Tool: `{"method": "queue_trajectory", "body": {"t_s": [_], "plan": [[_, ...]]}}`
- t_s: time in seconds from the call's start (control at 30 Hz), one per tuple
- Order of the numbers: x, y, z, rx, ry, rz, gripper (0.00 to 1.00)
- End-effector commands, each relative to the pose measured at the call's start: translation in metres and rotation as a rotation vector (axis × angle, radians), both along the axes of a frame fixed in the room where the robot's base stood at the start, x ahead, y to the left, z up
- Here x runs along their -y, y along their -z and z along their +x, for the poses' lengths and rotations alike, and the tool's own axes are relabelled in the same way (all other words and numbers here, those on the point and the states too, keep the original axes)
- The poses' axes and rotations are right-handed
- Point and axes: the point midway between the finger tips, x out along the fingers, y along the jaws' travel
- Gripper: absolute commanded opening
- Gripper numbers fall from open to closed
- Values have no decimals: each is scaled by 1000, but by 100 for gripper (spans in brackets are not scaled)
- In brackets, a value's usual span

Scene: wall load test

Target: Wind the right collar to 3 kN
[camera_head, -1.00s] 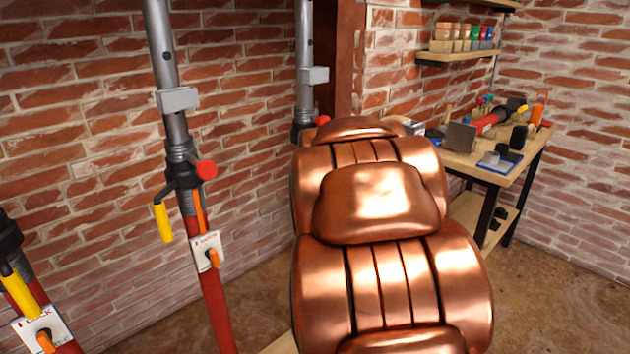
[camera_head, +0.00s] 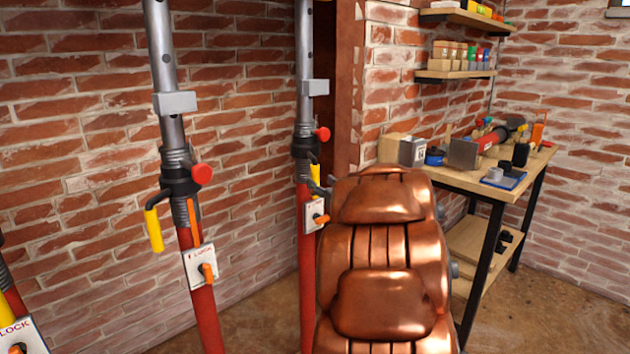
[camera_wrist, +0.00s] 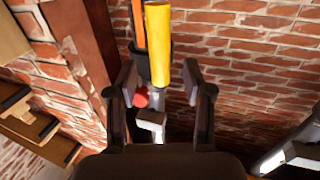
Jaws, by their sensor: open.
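The right prop is a grey tube over a red tube; its dark collar (camera_head: 305,141) has a red knob (camera_head: 322,134) and a yellow handle (camera_head: 315,176) hanging down. A white lock plate with an orange lever (camera_head: 313,215) sits lower on it. In the wrist view the picture is turned over: the yellow handle (camera_wrist: 157,45) lies between the fingers of my gripper (camera_wrist: 158,78), which is open. The red knob (camera_wrist: 141,97) is close beyond the fingers. I cannot tell whether a finger touches the handle. In the head view my copper arm mostly hides my gripper.
A middle prop (camera_head: 203,310) with its own yellow handle stands to the left, and another is cut off at the left edge. A brick wall is behind. A workbench (camera_head: 520,180) with tools stands at the right, beside my arm.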

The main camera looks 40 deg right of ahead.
Motion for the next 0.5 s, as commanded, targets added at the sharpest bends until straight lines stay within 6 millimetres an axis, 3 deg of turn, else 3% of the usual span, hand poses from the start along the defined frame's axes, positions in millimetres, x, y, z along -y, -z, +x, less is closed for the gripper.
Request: {"method": "queue_trajectory", "body": {"t_s": [0.3, 0.5], "plan": [[14, 2, 39, -2, 0, 1, 51], [16, 1, 46, -2, 0, 2, 51]]}}
